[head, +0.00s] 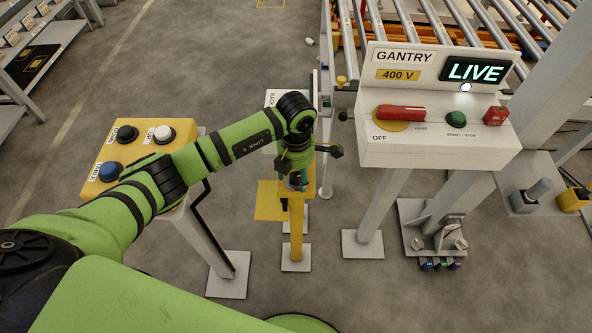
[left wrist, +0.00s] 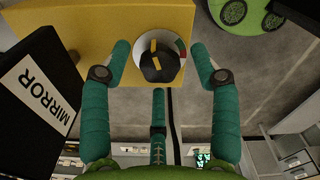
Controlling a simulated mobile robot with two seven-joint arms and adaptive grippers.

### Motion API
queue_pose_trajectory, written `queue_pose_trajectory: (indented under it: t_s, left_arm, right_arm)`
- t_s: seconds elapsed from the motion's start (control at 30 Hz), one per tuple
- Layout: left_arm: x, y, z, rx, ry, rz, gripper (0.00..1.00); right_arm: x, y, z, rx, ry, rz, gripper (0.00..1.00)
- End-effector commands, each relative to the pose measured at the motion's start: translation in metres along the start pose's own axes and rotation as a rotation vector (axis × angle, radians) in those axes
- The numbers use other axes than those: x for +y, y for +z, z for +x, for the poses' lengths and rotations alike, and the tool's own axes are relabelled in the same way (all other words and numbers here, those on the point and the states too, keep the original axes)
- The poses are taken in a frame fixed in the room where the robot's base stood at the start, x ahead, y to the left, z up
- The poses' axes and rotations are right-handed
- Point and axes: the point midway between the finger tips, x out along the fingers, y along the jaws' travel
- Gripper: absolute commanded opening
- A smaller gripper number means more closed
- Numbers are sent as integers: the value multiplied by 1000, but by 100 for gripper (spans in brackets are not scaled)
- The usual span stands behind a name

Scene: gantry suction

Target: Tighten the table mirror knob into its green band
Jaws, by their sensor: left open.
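The mirror knob (left wrist: 155,68) is black with a yellow pointer mark and sits on a yellow box (left wrist: 90,30). Around it is a pale dial ring (left wrist: 172,76) with red and green sections at its right; the yellow mark points roughly up in the left wrist view, away from the green. A MIRROR label (left wrist: 42,90) is on a dark block at the left. My left gripper (left wrist: 161,54) is open, its fingers spread around the knob's sides without visible contact. In the head view my left gripper (head: 294,172) is over the yellow post (head: 297,222) and hides the knob. My right gripper is not in view.
A white gantry panel (head: 440,148) with a LIVE display, red handle and green button stands to the right. A yellow button box (head: 112,183) on a post stands to the left. A roller conveyor (head: 430,20) lies behind. Grey floor is clear between the posts.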

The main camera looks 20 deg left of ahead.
Motion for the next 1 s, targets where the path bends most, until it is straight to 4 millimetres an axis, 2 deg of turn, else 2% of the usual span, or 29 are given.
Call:
queue_pose_trajectory:
  t_s: [0.2, 0.27, 0.33, 0.37, 0.67, 1.0]
  left_arm:
    - [0, 0, 1, -1, 0, 1, 62]
    - [0, 0, 1, -1, 0, 1, 42]
    - [0, 0, 1, -1, -1, 0, 14]
    - [0, 0, 1, -1, -1, 0, 6]
    - [0, 0, 2, 1, -1, 16, 6]
    - [1, -1, 6, 2, 2, 186, 6]
  right_arm:
    - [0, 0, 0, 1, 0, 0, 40]
    - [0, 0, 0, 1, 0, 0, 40]
    - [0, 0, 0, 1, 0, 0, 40]
    - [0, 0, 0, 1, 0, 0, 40]
    - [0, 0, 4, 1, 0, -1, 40]
    - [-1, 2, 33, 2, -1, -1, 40]
